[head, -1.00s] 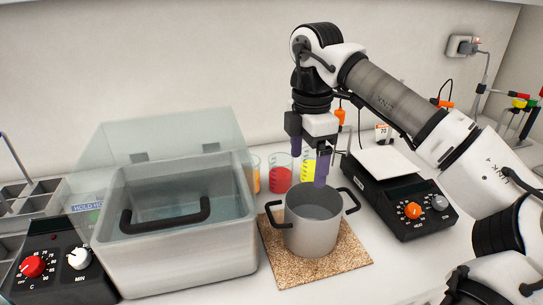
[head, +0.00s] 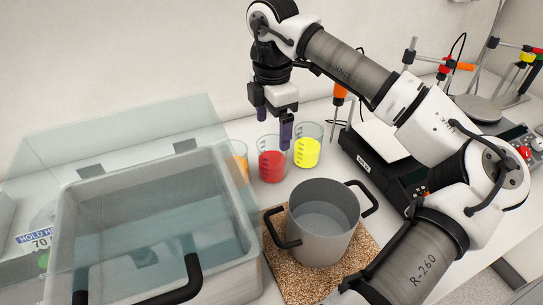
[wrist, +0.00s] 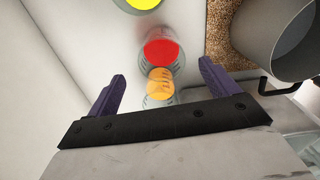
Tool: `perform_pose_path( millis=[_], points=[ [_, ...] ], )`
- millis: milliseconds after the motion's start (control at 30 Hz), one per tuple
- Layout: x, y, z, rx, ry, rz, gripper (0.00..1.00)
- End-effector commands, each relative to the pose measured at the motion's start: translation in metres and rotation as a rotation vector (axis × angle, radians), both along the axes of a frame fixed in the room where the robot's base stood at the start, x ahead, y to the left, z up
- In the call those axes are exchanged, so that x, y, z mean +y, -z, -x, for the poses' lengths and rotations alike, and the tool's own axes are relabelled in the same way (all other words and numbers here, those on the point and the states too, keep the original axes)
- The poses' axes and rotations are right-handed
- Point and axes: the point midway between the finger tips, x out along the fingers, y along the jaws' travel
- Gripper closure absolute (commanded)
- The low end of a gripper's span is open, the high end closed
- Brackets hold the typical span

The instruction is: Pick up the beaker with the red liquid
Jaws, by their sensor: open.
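The beaker with the red liquid (head: 271,166) is a clear glass on the bench behind the pot, between an orange-liquid beaker (head: 238,164) and a yellow-liquid beaker (head: 307,152). My gripper (head: 274,124) is open and empty, fingers pointing down, at the red beaker's upper part in the picture; one finger overlaps its right rim. In the wrist view, the red beaker (wrist: 161,50) lies just beyond the fingertips of my gripper (wrist: 162,72), roughly centred. The orange beaker (wrist: 160,86) shows between the fingers. I see no contact with either.
A grey pot (head: 322,245) with black handles stands on a cork mat (head: 290,284) in front of the beakers. A lidded water bath (head: 245,235) is on the left, its clear lid raised close to the orange beaker. A black hotplate device (head: 380,170) is on the right.

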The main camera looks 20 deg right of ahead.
Motion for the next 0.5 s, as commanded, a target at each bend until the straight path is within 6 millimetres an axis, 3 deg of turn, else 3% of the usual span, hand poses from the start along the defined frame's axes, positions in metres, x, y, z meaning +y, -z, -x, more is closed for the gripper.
perform_pose_path(
  millis=[500],
  points=[
    [0.002,0.052,0.004,0.002,-0.001,-0.003,0.14]
  ],
)
